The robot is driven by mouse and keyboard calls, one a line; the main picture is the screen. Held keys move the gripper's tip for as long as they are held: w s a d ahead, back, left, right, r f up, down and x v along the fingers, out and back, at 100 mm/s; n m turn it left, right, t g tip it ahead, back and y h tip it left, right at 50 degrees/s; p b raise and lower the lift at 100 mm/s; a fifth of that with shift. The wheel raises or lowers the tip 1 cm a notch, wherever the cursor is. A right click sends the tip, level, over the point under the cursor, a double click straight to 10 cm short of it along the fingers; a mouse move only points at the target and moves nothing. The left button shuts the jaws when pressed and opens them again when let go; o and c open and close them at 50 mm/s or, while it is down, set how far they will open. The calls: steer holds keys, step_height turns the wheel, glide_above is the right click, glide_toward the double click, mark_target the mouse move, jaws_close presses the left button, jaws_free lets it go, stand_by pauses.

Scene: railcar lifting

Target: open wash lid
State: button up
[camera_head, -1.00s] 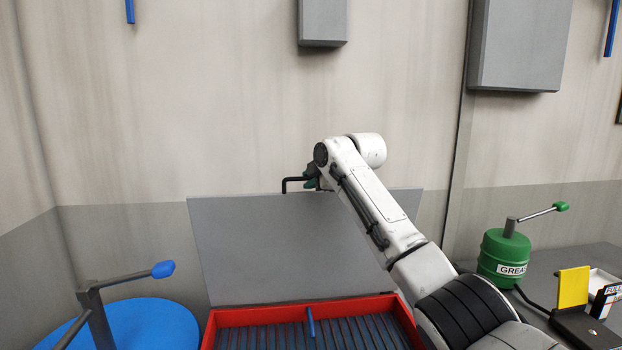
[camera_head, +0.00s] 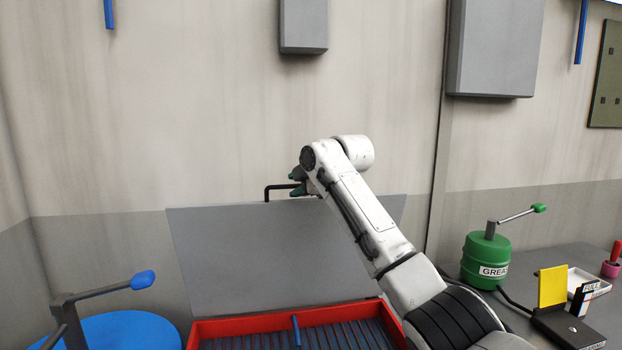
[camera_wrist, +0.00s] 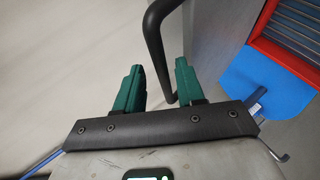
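The grey wash lid (camera_head: 280,255) stands raised at the back of the red wash basin (camera_head: 240,328) in the head view. A black bent handle (camera_head: 267,193) sticks up at the lid's top edge; it also shows in the wrist view (camera_wrist: 154,40). My gripper (camera_head: 296,182) is at the handle's right end. In the wrist view its two green fingers (camera_wrist: 159,88) are apart, with the handle's bar running down between them and a gap on at least one side. Whether the bar touches a finger is unclear.
A blue round drum top (camera_head: 125,330) with a blue-tipped lever (camera_head: 142,280) stands at left. A green grease pot (camera_head: 486,260) with a lever, a yellow block (camera_head: 552,287) and a white tray (camera_head: 588,282) are on the right bench. A grey wall box (camera_head: 304,25) hangs above.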

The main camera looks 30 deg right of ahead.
steer(key=b+v, duration=0.3)
steer(key=v, duration=0.6)
steer(key=shift+r, duration=0.1)
